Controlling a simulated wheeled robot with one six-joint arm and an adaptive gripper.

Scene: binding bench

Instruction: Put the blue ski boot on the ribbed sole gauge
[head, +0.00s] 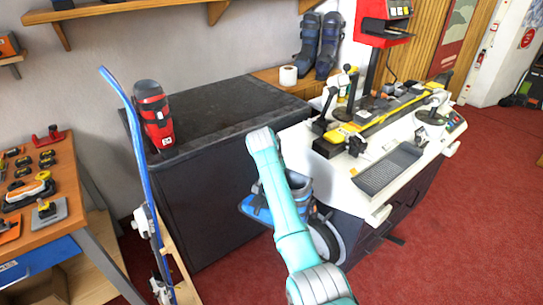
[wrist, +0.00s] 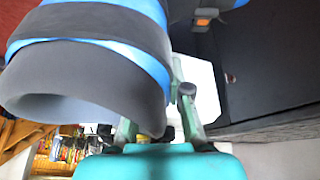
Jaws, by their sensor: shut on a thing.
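The blue ski boot (head: 258,209) shows in the head view beside the white bench, partly hidden behind my arm. In the wrist view the boot (wrist: 85,65) fills the upper left, with a grey cuff opening and blue bands. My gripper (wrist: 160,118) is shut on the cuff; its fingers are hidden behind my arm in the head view. The ribbed sole gauge (head: 388,171) is a dark grey ribbed plate on the front of the white bench top. It looks empty, and the boot is apart from it, to its left and lower.
The white bench (head: 350,193) carries a yellow-and-black binding device (head: 390,115) behind the gauge. A blue ski (head: 140,150) leans at left. Two dark boots (head: 328,45) stand at the back. Red carpet is clear at right.

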